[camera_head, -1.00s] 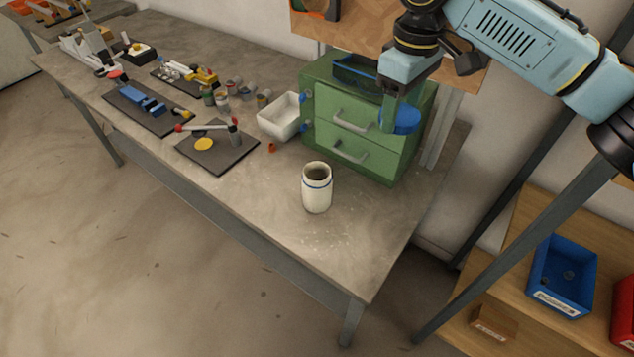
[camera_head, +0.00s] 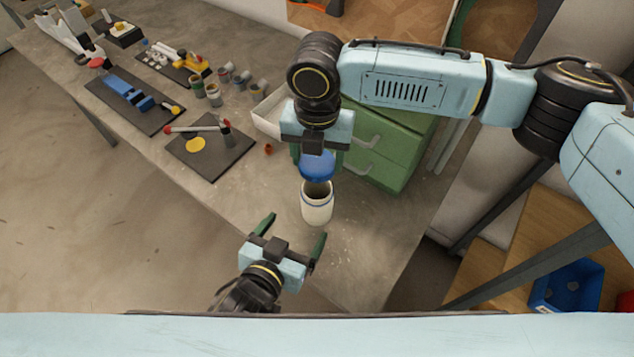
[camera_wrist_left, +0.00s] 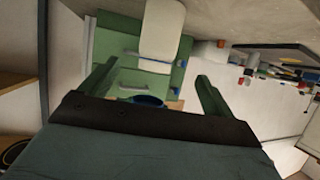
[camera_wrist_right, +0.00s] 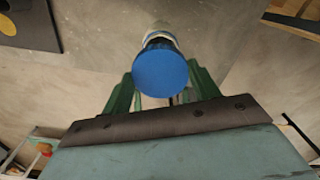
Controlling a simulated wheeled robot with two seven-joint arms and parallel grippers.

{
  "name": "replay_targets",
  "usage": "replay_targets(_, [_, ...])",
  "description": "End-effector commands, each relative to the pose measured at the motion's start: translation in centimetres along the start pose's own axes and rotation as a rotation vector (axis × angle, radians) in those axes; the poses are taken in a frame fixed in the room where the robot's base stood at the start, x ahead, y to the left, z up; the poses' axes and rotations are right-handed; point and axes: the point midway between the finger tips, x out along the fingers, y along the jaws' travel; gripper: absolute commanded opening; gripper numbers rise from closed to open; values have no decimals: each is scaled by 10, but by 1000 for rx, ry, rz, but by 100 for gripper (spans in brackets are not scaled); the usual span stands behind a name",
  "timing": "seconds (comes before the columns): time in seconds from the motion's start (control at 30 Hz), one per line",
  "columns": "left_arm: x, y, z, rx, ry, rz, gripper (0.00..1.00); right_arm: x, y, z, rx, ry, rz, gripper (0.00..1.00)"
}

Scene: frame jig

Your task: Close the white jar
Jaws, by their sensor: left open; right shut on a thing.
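The white jar (camera_head: 316,210) stands upright on the workbench, its dark open mouth partly visible. My right gripper (camera_head: 318,160) is shut on the round blue lid (camera_head: 317,168) and holds it above the jar mouth. In the right wrist view the lid (camera_wrist_right: 160,73) covers most of the jar (camera_wrist_right: 161,37). My left gripper (camera_head: 292,232) is open and empty, in front of the jar and to its lower left. In the left wrist view a blue rounded edge shows between the open fingers; I cannot tell whether it is lid or jar.
A green drawer cabinet (camera_head: 385,150) stands behind the jar, with a white bin (camera_head: 268,120) beside it. A dark board with a lever (camera_head: 213,158) and several small cups lie to the left. The bench (camera_head: 370,250) right of the jar is clear.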

Motion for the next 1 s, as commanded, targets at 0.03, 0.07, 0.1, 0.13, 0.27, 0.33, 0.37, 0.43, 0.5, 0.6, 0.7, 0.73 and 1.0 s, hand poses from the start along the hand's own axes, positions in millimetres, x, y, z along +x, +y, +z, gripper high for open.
replay_targets(0.03, [-2, 1, -2, -1, 3, 1, 88, 1, 1, -2, -17, 1, 0, 40])
replay_targets(0.07, [-2, 1, -3, -1, 4, 1, 88, 1, 1, -2, -21, 1, 0, 40])
replay_targets(0.1, [-2, 1, -3, -1, 5, 1, 88, 1, 1, -2, -24, 1, 0, 40])
replay_targets(0.13, [-2, 1, -3, -1, 5, 1, 88, 2, 1, -2, -24, 1, 0, 40])
replay_targets(0.27, [-2, 1, -3, -1, 5, 1, 88, 1, 1, -2, -22, 1, 0, 40])
replay_targets(0.33, [-1, 1, -2, -1, 5, 1, 88, 1, 1, -2, -21, 1, 0, 40])
replay_targets(0.37, [-1, 1, -2, -1, 5, 1, 88, 1, 1, -2, -21, 1, 0, 40])
replay_targets(0.43, [2, 1, -2, -1, 5, 1, 88, 1, 1, -2, -21, 1, 0, 40])
replay_targets(0.5, [8, 1, -3, 0, 6, 1, 88, 1, 1, -2, -20, 1, 0, 40])
replay_targets(0.6, [21, 1, -3, 0, 7, 1, 88, 1, 1, -2, -20, 1, 0, 40])
replay_targets(0.7, [40, 1, -4, 0, 7, 2, 88, 1, 1, -2, -19, 1, 0, 40])
replay_targets(0.73, [46, 1, -4, 0, 7, 2, 88, 1, 1, -2, -19, 1, 0, 40])
replay_targets(1.0, [95, 1, -3, 1, 4, 2, 88, 1, 1, -1, -19, 1, 0, 40])
